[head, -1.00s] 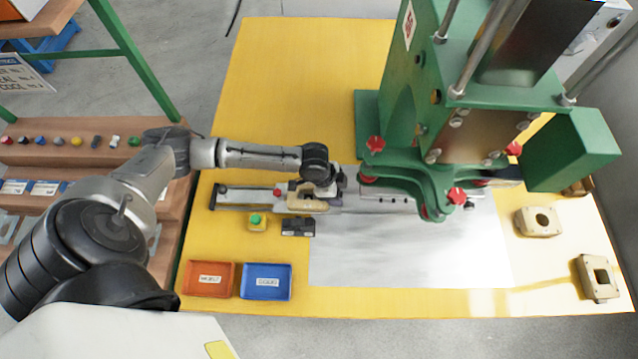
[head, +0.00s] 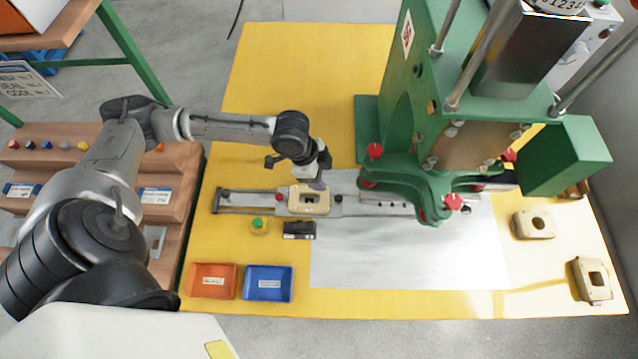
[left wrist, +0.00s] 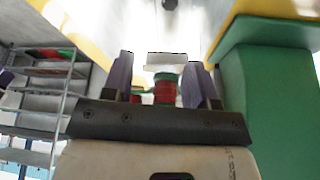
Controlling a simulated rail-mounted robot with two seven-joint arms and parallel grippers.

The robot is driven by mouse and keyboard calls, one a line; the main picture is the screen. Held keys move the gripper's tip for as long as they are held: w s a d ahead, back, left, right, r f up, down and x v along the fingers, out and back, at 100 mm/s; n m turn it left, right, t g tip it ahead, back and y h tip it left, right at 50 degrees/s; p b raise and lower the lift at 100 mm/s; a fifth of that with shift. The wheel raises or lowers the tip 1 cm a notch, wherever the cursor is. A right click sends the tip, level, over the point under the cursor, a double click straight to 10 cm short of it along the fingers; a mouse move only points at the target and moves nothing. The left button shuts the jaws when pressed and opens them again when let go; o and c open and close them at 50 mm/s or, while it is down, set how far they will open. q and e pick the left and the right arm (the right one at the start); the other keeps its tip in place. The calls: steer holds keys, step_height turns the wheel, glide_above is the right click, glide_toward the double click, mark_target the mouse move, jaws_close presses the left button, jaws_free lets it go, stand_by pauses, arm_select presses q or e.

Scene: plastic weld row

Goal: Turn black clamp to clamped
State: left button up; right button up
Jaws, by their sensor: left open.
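My left gripper (head: 320,182) is open and empty, just behind and above the tan part in the head view. In the left wrist view its two purple fingers (left wrist: 161,82) stand apart, with nothing held. The tan part (head: 296,207), with a rectangular opening, lies on the slide fixture (head: 238,195). A small dark piece (head: 338,198) at the part's right end looks like the black clamp. A red piece (head: 279,198) sits at its left end. Both are too small for me to tell whether they are clamped. My right gripper is out of view.
A green press (head: 390,120) with red knobs stands over the slide's right end, close to my left arm. A green button (head: 258,223), black box (head: 299,229), orange tray (head: 212,281) and blue tray (head: 267,284) are in front. The white sheet (head: 400,260) is bare.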

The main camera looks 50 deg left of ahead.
arm_select(q)
steer(key=s+d+r+n+t+p, duration=0.1)
steer(key=s+d+r+p, duration=0.4)
steer(key=p, duration=0.4)
steer(key=s+d+r+n+p, duration=0.2)
steer(key=s+d+r+p, duration=0.3)
steer(key=r+p, duration=0.5)
steer(key=shift+d+r+t, duration=0.15)
steer(key=shift+d+t, duration=0.25)
steer(key=shift+d, duration=0.55)
steer(key=shift+n, duration=0.3)
